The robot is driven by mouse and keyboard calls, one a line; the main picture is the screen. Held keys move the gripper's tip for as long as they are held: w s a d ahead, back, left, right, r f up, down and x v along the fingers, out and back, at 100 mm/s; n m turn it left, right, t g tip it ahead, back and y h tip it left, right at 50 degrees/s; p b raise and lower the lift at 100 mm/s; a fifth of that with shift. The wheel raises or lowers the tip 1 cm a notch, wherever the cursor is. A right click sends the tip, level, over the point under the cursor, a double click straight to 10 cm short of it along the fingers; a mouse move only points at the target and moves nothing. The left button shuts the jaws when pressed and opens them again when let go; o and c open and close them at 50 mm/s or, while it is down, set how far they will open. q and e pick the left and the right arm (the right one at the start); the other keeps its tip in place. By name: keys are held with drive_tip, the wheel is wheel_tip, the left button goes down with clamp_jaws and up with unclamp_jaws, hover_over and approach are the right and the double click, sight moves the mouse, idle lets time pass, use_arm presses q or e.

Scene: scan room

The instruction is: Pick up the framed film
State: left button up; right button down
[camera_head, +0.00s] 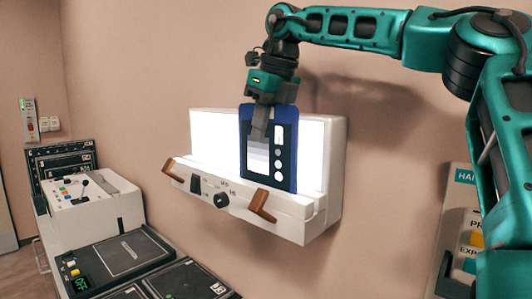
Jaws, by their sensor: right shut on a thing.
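The framed film (288,178) has a dark blue frame with pale windows and round white spots. It stands upright in front of the lit panel of the white wall-mounted light box (325,165). My right gripper (259,130) comes down from above and is shut on the top part of the framed film. Its fingers cover part of the frame's upper middle. I cannot tell whether the film's lower edge touches the light box ledge. My left gripper is not in view.
Two brown brackets stick out from the light box front, one at the left (173,168) and one at the right (263,207), with a dark knob (221,200) between them. A control console (120,254) stands at the lower left. A sign (466,225) hangs at the right.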

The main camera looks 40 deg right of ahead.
idle(0.5)
wheel_tip(320, 180, up, 9)
drive_tip(key=shift+r, duration=0.7)
idle(0.4)
